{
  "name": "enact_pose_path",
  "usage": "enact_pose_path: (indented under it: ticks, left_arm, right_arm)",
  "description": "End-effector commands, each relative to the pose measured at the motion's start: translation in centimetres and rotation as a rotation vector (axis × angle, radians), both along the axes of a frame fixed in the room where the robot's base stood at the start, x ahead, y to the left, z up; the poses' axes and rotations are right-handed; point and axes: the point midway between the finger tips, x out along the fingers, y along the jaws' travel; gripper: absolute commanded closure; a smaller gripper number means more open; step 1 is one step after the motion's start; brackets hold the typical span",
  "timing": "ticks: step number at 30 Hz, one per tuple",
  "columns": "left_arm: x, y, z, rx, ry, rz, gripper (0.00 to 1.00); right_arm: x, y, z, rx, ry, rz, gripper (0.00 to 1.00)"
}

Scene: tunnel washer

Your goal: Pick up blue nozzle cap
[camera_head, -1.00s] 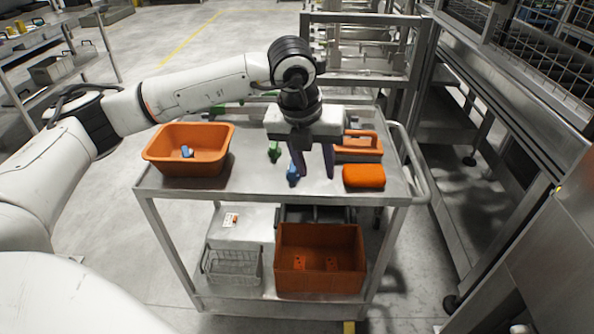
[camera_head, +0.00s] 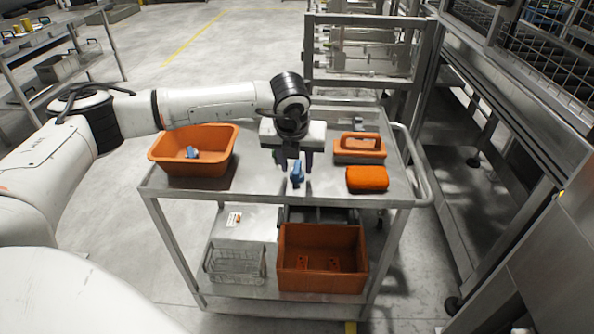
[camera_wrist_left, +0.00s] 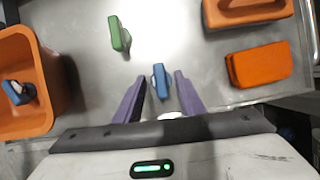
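The blue nozzle cap (camera_head: 297,174) stands on the cart's top shelf near its front edge. In the left wrist view the blue nozzle cap (camera_wrist_left: 160,80) lies just ahead of and between the open purple fingers. My left gripper (camera_head: 296,163) is open and empty, directly behind the cap in the head view; the wrist view shows its fingertips (camera_wrist_left: 161,82) on either side of the cap's near end. I cannot tell whether they touch it. Another blue piece (camera_head: 192,153) lies in the orange bin (camera_head: 165,163), also in the left wrist view (camera_wrist_left: 17,92). My right gripper is out of view.
A green cap (camera_wrist_left: 119,36) lies left of the blue one. An orange sponge-like block (camera_head: 367,178) and an orange handled piece (camera_head: 360,146) sit right on the cart top (camera_head: 240,185). The lower shelf holds an orange crate (camera_head: 322,240) and a wire basket (camera_head: 234,262).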

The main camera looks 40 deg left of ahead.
Motion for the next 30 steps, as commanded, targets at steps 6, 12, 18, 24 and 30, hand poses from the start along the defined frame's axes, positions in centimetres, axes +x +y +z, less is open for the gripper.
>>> enact_pose_path:
  ticks: [6,12,18,24,30]
  left_arm:
    - [0.1,0.0,-0.3,0.000,-0.001,0.000,0.64]
    - [0.1,0.0,-0.2,0.000,-0.001,0.000,0.89]
    - [0.1,0.0,-0.2,0.000,-0.001,0.000,1.00]
    - [0.1,0.0,0.2,-0.001,-0.003,0.000,1.00]
    - [0.2,0.0,3.3,-0.002,-0.006,0.000,1.00]
  right_arm:
    - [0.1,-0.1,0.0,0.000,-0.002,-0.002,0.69]
    - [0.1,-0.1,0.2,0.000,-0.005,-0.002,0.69]
    - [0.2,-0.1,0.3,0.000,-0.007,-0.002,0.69]
    - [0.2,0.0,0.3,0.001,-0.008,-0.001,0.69]
    - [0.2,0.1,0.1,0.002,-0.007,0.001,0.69]
